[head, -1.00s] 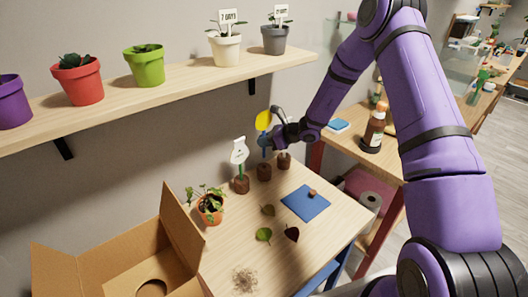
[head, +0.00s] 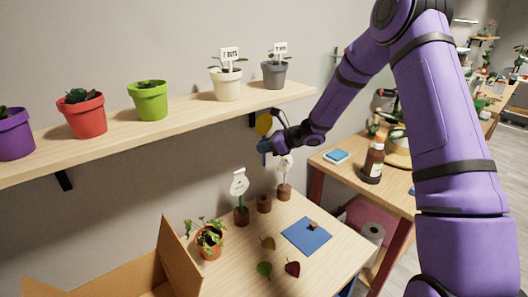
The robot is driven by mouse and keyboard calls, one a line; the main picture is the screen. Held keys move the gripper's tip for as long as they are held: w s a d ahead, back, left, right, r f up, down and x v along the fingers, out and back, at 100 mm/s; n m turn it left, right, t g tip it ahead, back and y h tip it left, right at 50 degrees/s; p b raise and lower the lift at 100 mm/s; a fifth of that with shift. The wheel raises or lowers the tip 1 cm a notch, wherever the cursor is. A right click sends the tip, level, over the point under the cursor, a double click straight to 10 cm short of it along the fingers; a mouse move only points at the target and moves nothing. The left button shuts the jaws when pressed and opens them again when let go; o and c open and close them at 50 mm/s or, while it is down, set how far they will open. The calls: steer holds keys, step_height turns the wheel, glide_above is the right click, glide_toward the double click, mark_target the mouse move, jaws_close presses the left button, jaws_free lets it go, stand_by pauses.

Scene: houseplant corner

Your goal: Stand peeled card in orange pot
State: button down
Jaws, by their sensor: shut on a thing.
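My gripper (head: 268,140) is shut on a round yellow card with a blue stem (head: 263,125) and holds it in the air, apart from the brown holders below. Peeling on this card is too small to tell. The middle brown holder (head: 264,204) is empty. A white card (head: 239,184) on a green stem stands in the left holder (head: 241,217). Another white card (head: 284,171) stands in the right holder (head: 285,192), partly hidden behind my gripper. The orange pot (head: 211,248) with a leafy plant stands at the table's left, below and left of my gripper.
An open cardboard box (head: 180,258) borders the table's left side. A blue mat (head: 306,237) with a small brown piece and several loose leaves (head: 264,268) lie on the table. A shelf (head: 190,112) with potted plants runs above. A brown bottle (head: 374,160) stands at right.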

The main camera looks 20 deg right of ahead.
mark_target(265, 132)
steer(key=shift+r, duration=2.7)
